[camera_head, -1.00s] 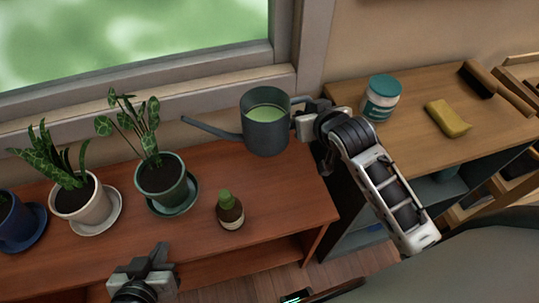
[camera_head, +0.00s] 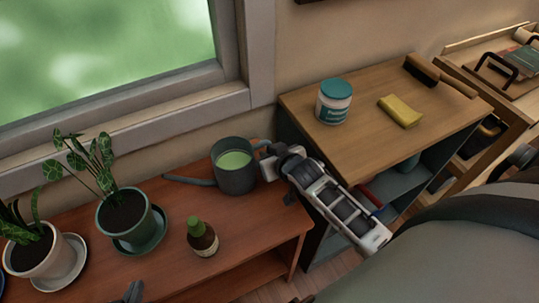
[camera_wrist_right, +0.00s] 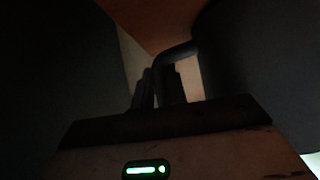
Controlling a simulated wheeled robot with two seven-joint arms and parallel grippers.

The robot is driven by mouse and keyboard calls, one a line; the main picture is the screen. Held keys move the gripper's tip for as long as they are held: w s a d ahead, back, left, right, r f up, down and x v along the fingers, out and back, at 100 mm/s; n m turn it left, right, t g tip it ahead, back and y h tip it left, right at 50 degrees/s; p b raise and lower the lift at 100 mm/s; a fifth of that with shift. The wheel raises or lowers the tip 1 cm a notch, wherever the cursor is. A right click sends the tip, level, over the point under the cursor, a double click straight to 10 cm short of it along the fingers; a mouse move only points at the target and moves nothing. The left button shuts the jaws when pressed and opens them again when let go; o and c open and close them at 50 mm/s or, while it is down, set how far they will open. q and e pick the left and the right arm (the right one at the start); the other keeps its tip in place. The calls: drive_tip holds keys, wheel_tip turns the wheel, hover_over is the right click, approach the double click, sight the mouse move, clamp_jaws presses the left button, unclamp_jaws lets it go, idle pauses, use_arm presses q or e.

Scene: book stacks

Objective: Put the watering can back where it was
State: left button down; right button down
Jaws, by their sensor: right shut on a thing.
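The dark grey watering can (camera_head: 236,178) is upright with green liquid inside. Its spout points left and its handle is on the right. It is over the right end of the red-brown shelf (camera_head: 262,225); I cannot tell whether its base touches the wood. My right gripper (camera_head: 265,160) is shut on the can's handle. The dark curved handle (camera_wrist_right: 178,52) shows between the fingers in the dim right wrist view. My left gripper (camera_head: 134,292) shows only as a tip at the bottom edge, and its opening cannot be judged.
A small brown bottle with a green top (camera_head: 202,237) stands in front of the can. A plant in a green pot (camera_head: 124,218) and one in a white pot (camera_head: 42,256) stand left. A wooden-topped cabinet (camera_head: 365,135) on the right holds a teal-lidded jar (camera_head: 334,102) and a yellow sponge (camera_head: 401,111).

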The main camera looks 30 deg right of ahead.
drive_tip(key=shift+w, duration=0.1)
drive_tip(key=c, duration=1.7)
unclamp_jaws()
drive_tip(key=shift+f, duration=0.15)
drive_tip(key=o, duration=0.3)
drive_tip(key=shift+s+r, duration=0.2)
drive_tip(key=shift+r, duration=0.05)
drive_tip(key=p+v, duration=0.2)
drive_tip(key=v, duration=0.9)
drive_tip(key=s+a+f+n+y, duration=0.1)
drive_tip(key=s+a, duration=0.1)
drive_tip(key=a, duration=0.1)
drive_tip(key=s+a+f+n+y, duration=0.1)
drive_tip(key=s+a, duration=0.2)
drive_tip(key=a, duration=0.1)
drive_tip(key=s+a+f+n+y, duration=0.1)
drive_tip(key=s+a, duration=0.2)
drive_tip(key=shift+s+a+f+g, duration=0.1)
drive_tip(key=shift+s+a+g, duration=0.15)
drive_tip(key=shift+a+g, duration=0.15)
